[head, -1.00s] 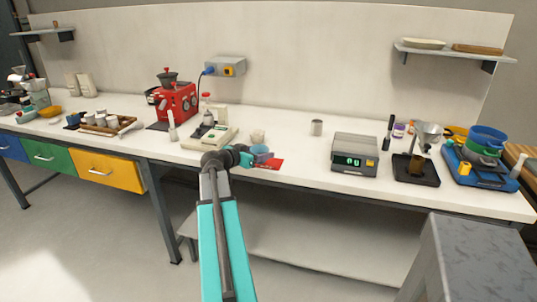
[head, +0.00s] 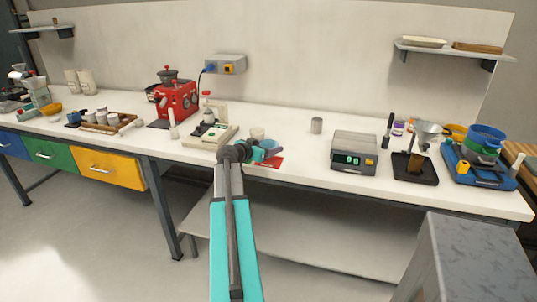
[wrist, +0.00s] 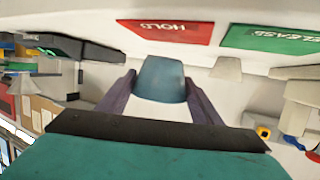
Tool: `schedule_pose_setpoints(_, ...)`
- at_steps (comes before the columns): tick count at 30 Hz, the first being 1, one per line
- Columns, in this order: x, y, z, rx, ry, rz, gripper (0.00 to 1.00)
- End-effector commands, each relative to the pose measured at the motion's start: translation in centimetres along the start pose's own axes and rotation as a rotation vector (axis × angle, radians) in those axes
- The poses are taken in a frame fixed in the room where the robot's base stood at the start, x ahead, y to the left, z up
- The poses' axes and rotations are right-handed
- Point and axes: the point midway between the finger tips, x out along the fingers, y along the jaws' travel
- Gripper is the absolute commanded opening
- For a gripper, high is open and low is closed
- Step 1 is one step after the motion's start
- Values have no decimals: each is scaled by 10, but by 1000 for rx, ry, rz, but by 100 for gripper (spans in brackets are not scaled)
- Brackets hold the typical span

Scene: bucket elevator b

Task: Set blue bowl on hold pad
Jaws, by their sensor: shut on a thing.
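My gripper (wrist: 162,98) is shut on the blue bowl (wrist: 163,80), which sits between its two fingers in the wrist view. In the head view the bowl (head: 269,144) is small and partly hidden by the gripper (head: 262,152). The red hold pad (wrist: 172,32) lies just beyond the bowl in the wrist view, its lettering upside down. The pad also shows in the head view (head: 274,163), at the bench's front edge just below the gripper. I cannot tell whether the bowl touches the bench or the pad.
A green RELEASE pad (wrist: 270,39) lies beside the hold pad. A pale cup (head: 257,133) stands close behind the gripper. A pale device (head: 210,135) is to the left, and a scale (head: 354,152) to the right. The bench between pad and scale is clear.

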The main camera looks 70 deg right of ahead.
Motion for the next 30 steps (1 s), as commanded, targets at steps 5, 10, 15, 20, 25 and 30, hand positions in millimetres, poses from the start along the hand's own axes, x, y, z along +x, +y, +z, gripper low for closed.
schedule_pose_setpoints(5,4,0,14,-3,-1,1,30)
schedule_pose_setpoints(10,8,0,26,-2,-1,0,30)
schedule_pose_setpoints(15,9,0,28,-1,1,-1,30)
schedule_pose_setpoints(20,9,0,28,-1,1,0,30)
schedule_pose_setpoints(25,9,0,30,-1,0,0,30)
schedule_pose_setpoints(30,9,0,30,-1,0,0,76)
